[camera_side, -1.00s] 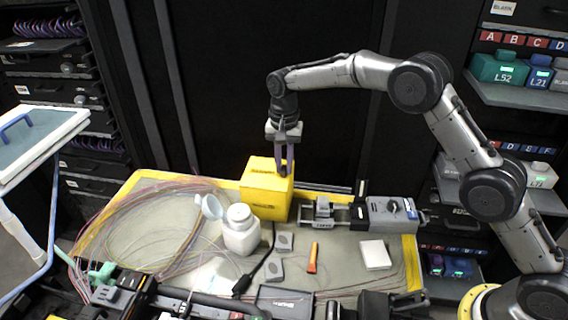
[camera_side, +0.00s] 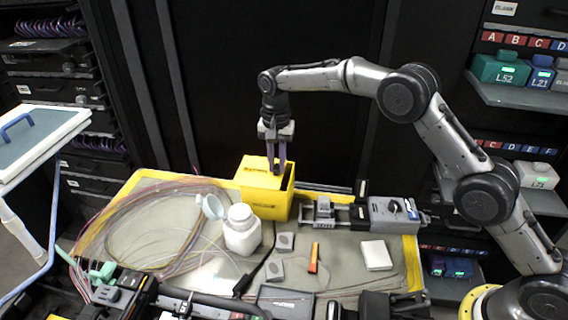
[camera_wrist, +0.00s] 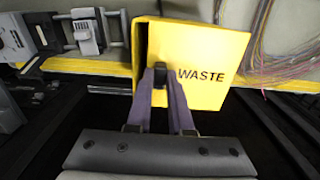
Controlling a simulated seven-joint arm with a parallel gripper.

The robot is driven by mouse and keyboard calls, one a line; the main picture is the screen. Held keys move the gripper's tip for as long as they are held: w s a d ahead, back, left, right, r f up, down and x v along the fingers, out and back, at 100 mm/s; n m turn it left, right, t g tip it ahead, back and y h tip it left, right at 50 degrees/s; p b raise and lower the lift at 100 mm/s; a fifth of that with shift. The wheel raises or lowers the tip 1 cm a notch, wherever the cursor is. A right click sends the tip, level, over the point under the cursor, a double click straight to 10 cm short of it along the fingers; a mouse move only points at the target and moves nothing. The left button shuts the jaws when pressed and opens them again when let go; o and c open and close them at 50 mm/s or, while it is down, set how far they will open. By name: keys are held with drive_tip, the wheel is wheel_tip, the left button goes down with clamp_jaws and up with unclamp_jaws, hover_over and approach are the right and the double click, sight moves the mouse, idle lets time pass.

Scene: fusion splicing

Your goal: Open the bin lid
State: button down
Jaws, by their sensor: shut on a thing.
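The yellow waste bin (camera_side: 266,200) stands at the back of the work mat. Its lid (camera_side: 258,172) has slid to the left, and a dark opening shows along the right side of the top. In the wrist view the lid (camera_wrist: 205,82), marked WASTE, has a small black knob (camera_wrist: 161,76). My gripper (camera_side: 277,170) points down at the lid from above. In the wrist view its two purple fingers (camera_wrist: 162,80) are closed around the knob. The inside of the bin is too dark to see into.
A white bottle (camera_side: 241,230) with its cap open stands in front of the bin. A splicing fixture (camera_side: 370,212) stands to the right. Loose fibre coils (camera_side: 150,225) lie on the left. An orange tool (camera_side: 313,258) and a white box (camera_side: 376,254) lie in front.

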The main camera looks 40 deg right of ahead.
sight(267, 172)
drive_tip(key=shift+w+a+r, duration=0.1)
drive_tip(key=shift+w+a, duration=0.8)
drive_tip(key=shift+a, duration=0.05)
drive_tip(key=c, duration=0.8)
unclamp_jaws()
wheel_tip(267, 172, up, 7)
drive_tip(key=shift+r, duration=0.2)
